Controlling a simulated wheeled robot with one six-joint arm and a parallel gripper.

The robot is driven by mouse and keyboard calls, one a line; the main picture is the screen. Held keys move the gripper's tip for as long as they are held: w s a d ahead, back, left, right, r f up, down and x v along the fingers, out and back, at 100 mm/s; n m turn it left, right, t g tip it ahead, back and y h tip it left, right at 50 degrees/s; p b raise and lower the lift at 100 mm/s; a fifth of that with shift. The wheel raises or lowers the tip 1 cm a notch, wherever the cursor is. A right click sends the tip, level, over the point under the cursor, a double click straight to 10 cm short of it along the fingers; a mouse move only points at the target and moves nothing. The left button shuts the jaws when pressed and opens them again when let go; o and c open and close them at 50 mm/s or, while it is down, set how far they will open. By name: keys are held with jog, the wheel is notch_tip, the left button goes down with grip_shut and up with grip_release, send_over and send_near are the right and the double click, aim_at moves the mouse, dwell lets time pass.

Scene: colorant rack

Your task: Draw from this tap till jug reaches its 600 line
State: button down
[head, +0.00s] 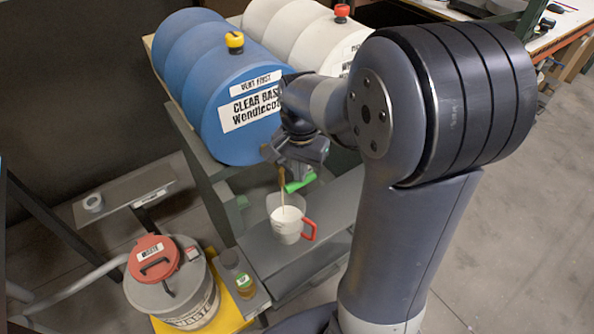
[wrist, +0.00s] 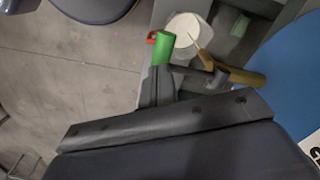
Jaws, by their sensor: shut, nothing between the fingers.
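The blue drum (head: 215,85), labelled CLEAR BASE, lies on its side on a rack. Its brass-coloured tap (wrist: 245,77) has a green lever (head: 300,183), which also shows in the wrist view (wrist: 164,48). A pale jug (head: 286,226) with a red handle stands upright below the tap; it also shows in the wrist view (wrist: 186,24). A thin stream runs from the tap into the jug, which looks whitish inside. I cannot read the level against its marks. My gripper (head: 297,160) is shut and empty, its fingertips (wrist: 155,78) close beside the lever; contact is unclear.
A white drum (head: 285,30) with a red cap lies beside the blue one, whose cap (head: 235,41) is yellow. A waste bin (head: 185,295) with a red lid and a small bottle (head: 236,268) stand at the lower left. A grey shelf (head: 335,215) carries the jug.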

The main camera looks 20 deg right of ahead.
jog(key=shift+r+p, duration=0.95)
jog(key=shift+r, duration=0.4)
jog(key=shift+r, duration=0.1)
notch_tip(320, 180, up, 5)
jog(key=p, duration=0.4)
jog(key=shift+f, duration=0.2)
notch_tip(320, 180, down, 7)
jog(key=b, duration=0.5)
jog(key=shift+r+b, duration=0.2)
jog(key=shift+b, duration=0.15)
jog(key=shift+r, duration=0.2)
